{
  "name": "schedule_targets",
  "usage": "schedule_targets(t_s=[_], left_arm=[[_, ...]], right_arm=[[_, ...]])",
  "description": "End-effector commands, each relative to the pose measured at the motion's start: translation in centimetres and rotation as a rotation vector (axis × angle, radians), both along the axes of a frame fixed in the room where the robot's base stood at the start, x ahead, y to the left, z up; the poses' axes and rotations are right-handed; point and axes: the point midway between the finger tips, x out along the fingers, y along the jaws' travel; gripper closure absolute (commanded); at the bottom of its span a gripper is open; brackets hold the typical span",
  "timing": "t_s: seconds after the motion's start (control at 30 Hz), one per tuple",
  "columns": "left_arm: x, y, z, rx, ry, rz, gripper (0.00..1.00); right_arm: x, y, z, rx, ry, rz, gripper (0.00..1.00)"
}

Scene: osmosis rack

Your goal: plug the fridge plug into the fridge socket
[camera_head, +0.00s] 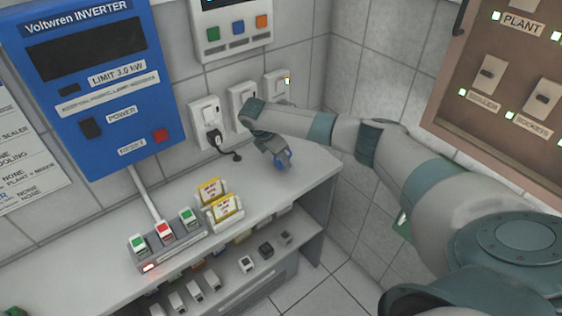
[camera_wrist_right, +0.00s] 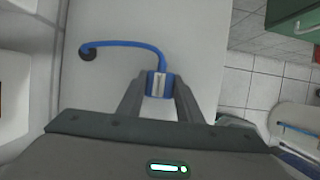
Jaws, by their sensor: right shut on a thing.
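My right gripper (camera_head: 277,156) hangs over the right end of the counter, pointing down, and is shut on a blue plug (camera_head: 283,161). In the right wrist view the plug (camera_wrist_right: 160,84) sits between the two fingertips (camera_wrist_right: 159,90), with a pale face showing. Its blue cable (camera_wrist_right: 125,43) curves to a dark round hole in the counter. On the back wall are a left socket (camera_head: 201,107) with a black plug (camera_head: 215,140) in it, a middle socket (camera_head: 238,92) partly behind my wrist, and a right socket (camera_head: 270,89). I cannot tell which is the fridge socket. My left gripper is out of view.
A blue inverter box (camera_head: 96,85) and a grey panel (camera_head: 229,45) hang above the counter (camera_head: 115,228). A switch strip (camera_head: 165,250) and yellow-white packs (camera_head: 224,208) stand left of my gripper. A brown switch panel (camera_head: 500,110) is on the right wall.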

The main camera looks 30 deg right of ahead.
Motion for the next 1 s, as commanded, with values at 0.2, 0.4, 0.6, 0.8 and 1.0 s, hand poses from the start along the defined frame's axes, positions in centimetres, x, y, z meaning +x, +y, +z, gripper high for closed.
schedule_targets(t_s=[0.2, 0.4, 0.6, 0.8, 1.0], left_arm=[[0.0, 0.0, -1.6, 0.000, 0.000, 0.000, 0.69], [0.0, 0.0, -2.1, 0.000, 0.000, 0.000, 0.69], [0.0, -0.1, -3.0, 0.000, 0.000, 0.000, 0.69], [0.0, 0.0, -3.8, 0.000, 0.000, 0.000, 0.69], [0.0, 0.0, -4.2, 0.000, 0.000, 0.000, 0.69]], right_arm=[[0.1, -0.1, 2.9, 0.000, -0.005, 0.001, 0.87], [-2.7, -1.2, 4.5, -0.001, -0.003, 0.001, 0.87], [-5.8, -2.4, 6.4, -0.001, -0.002, 0.000, 0.87], [-8.6, -3.4, 8.3, -0.001, -0.002, 0.000, 0.87], [-10.4, -4.1, 9.5, 0.000, -0.002, 0.000, 0.87]])
